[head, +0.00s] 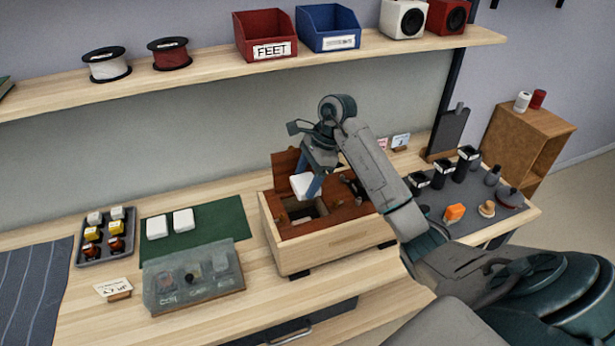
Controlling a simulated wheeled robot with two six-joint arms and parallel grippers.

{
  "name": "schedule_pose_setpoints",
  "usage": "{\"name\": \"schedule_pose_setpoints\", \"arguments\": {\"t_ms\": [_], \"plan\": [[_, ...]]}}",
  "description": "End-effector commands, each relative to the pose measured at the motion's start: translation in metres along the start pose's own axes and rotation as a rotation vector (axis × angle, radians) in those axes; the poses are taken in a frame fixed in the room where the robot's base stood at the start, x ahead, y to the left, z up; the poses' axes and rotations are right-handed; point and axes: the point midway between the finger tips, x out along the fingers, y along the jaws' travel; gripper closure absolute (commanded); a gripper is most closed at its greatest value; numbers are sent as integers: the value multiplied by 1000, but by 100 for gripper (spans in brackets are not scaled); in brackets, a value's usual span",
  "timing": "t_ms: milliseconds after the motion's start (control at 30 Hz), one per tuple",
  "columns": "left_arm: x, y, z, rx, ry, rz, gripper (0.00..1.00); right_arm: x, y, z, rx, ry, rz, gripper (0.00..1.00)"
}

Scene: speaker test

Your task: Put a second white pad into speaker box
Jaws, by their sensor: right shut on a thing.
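The wooden speaker box (330,246) stands on the bench in the middle of the head view, with reddish-brown inner parts and a dark opening at its top. My right gripper (306,186) is over this opening, shut on a white pad (303,186). The pad is at or just above the opening; whether it touches the box I cannot tell. Two more white pads, a left one (157,227) and a right one (184,220), lie on the green mat (225,213) left of the box. The box's inside is mostly hidden by the gripper and pad. My left gripper is not in view.
A clear-lidded case (195,278) stands in front of the green mat. A dark tray (92,257) with small parts is further left. A shelf (215,78) with bins runs above.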

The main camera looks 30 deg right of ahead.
Motion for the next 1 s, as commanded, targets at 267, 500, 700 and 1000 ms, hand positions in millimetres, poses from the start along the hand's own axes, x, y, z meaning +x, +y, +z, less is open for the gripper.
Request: {"name": "schedule_pose_setpoints", "arguments": {"t_ms": [267,500,700,1000], "plan": [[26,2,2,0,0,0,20,28,0,-12,0,0,0,54],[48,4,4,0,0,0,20,52,0,-22,0,0,0,54],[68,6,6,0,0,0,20,70,0,-29,0,0,0,54],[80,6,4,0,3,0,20,82,0,-34,0,0,-1,54]]}}
